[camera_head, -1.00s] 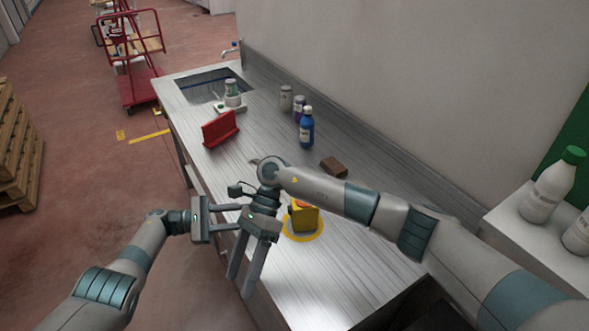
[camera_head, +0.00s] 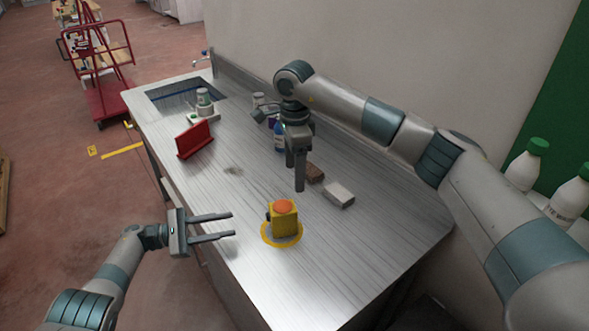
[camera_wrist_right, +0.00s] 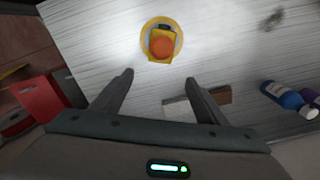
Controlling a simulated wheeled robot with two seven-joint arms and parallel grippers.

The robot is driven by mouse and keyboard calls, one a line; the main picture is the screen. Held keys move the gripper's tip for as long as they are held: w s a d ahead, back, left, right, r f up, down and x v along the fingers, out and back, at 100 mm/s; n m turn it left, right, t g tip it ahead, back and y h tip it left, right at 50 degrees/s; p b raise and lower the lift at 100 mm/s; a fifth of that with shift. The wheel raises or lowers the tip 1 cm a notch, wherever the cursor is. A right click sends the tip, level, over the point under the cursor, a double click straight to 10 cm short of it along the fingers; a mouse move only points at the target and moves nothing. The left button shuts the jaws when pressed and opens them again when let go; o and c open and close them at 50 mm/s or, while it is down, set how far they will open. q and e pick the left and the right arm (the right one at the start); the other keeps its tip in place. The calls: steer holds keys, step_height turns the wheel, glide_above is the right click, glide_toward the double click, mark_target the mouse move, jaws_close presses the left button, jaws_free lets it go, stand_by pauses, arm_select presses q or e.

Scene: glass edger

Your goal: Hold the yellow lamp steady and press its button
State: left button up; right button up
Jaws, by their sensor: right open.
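The yellow lamp (camera_head: 284,221) stands upright on the metal bench, inside a yellow ring (camera_head: 268,240). Its orange top (camera_head: 284,206) faces up. It also shows in the right wrist view (camera_wrist_right: 161,46), beyond my open fingertips. My left gripper (camera_head: 233,226) is open and empty, left of the lamp and apart from it, with its fingers pointing at it. My right gripper (camera_head: 299,188) is above the bench behind the lamp, fingers pointing down; in the right wrist view its jaws (camera_wrist_right: 160,78) are apart and empty. I cannot tell the button from the orange top.
A brown block (camera_head: 314,173) and a pale block (camera_head: 339,195) lie behind the lamp. A blue bottle (camera_head: 279,138) stands partly hidden behind my right gripper. A red stand (camera_head: 194,140) and a sink (camera_head: 170,97) are at the far left. The bench front is clear.

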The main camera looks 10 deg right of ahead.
mark_target(295, 215)
steer(key=shift+f, duration=0.15)
step_height(295, 215, down, 17)
steer(key=shift+f, duration=0.1)
stand_by(0.9)
steer(key=c, duration=1.2)
arm_select(q)
jaws_close()
arm_select(e)
steer(key=shift+c, duration=0.8)
